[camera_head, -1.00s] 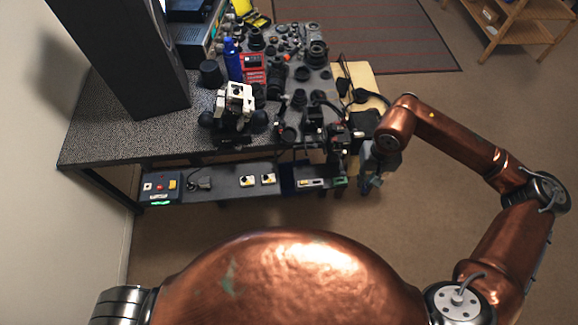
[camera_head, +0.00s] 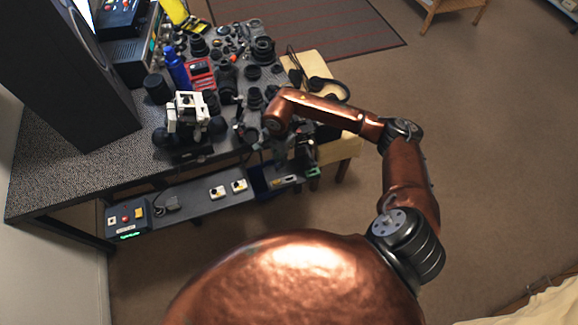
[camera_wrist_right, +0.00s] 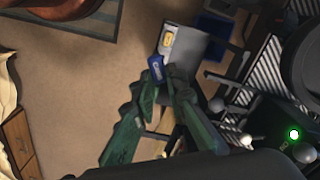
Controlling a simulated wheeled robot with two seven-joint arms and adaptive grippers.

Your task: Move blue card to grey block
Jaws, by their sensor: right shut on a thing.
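My right gripper (camera_wrist_right: 163,88) shows in the right wrist view, its dark green fingers closed on a small blue card (camera_wrist_right: 156,68) with pale lettering, which sticks out past the fingertips. In the head view my right gripper (camera_head: 284,155) hangs beside the table's near right edge, partly hidden by my copper arm; the card cannot be made out there. A pale grey surface (camera_wrist_right: 192,48) lies beyond the card in the wrist view; I cannot tell whether it is the grey block. My left gripper is in neither view.
The speckled table (camera_head: 65,150) holds many lens parts, a blue bottle (camera_head: 176,68) and a red meter (camera_head: 201,72). Its lower shelf (camera_head: 195,203) carries small boxes and a dark blue bin (camera_head: 262,181). A wooden side table (camera_head: 338,150) stands at the right. Floor is free in front.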

